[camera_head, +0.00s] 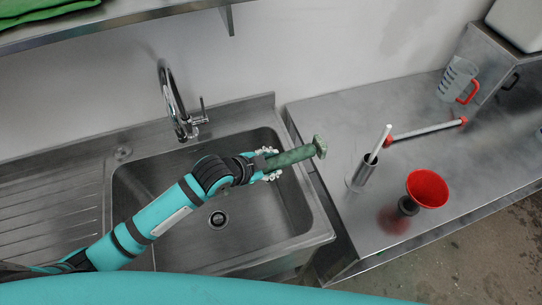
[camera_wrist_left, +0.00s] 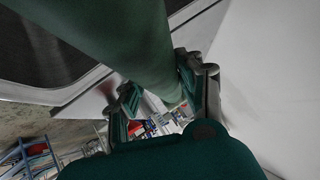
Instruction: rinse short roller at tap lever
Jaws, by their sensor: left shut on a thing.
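The short roller (camera_head: 290,157), a green cylinder with a paler flared end, is in my left gripper (camera_head: 268,164). The gripper is shut on it and holds it above the right side of the sink, its flared end pointing right past the sink's rim. In the left wrist view the green roller (camera_wrist_left: 115,38) fills the upper middle, between the fingers. The tap lever (camera_head: 202,106) stands upright beside the curved chrome tap (camera_head: 170,95) behind the basin, to the left of the roller and apart from it. My right gripper is not in view.
The steel sink (camera_head: 165,240) has a drain (camera_head: 217,219) in its floor. On the steel table (camera_head: 340,125) at right stand a metal cup with a white rod (camera_head: 380,143), a red funnel-like piece (camera_head: 427,188), a red-ended bar (camera_head: 427,130) and a clear jug (camera_head: 455,80). A shelf (camera_head: 130,14) hangs above.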

